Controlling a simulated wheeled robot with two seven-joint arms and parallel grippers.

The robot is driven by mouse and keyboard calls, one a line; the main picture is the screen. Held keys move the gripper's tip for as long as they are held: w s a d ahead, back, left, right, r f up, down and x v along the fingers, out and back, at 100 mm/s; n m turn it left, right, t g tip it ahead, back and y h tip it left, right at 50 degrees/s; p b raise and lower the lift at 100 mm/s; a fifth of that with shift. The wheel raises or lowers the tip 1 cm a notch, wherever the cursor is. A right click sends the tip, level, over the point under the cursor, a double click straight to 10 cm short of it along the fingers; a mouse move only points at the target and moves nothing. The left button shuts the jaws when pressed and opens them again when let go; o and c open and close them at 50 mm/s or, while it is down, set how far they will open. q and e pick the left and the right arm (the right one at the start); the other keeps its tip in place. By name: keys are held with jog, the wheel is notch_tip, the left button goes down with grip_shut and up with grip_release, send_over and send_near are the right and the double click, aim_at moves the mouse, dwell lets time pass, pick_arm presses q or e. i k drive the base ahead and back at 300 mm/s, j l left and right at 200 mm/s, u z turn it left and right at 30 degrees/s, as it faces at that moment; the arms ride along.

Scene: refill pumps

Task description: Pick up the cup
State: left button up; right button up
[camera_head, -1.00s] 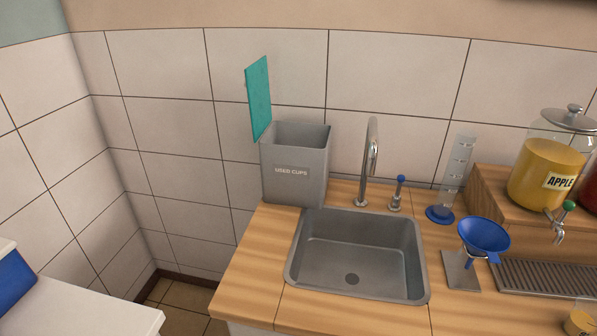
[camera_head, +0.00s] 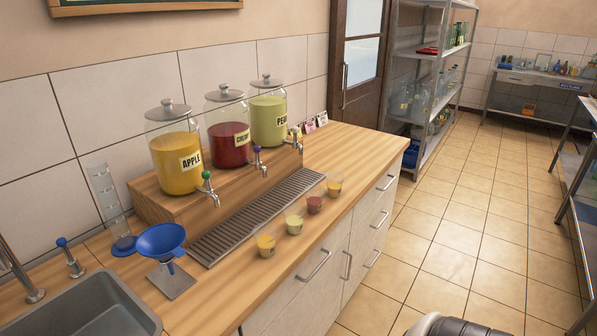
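Several small clear cups stand in a row along the front of the wooden counter. The nearest cup (camera_head: 266,245) holds orange-yellow liquid, the second cup (camera_head: 294,225) pale green and the third cup (camera_head: 314,205) dark red. The farthest cup (camera_head: 334,185) holds some yellow-orange liquid. Which of them the task means cannot be told from the picture. Neither of my grippers shows in the head view.
Apple (camera_head: 176,163), cherry (camera_head: 229,145) and pear (camera_head: 269,122) dispensers stand on a wooden riser behind a drip grate (camera_head: 255,215). A blue funnel (camera_head: 162,240) on a stand, a measuring cylinder (camera_head: 106,200) and the sink (camera_head: 90,305) are left. Tiled floor (camera_head: 470,220) is open at right.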

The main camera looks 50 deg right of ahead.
aim_at(294, 213)
jog(key=z, duration=1.55)
jog(key=u, duration=0.35)
jog(key=l, duration=0.1)
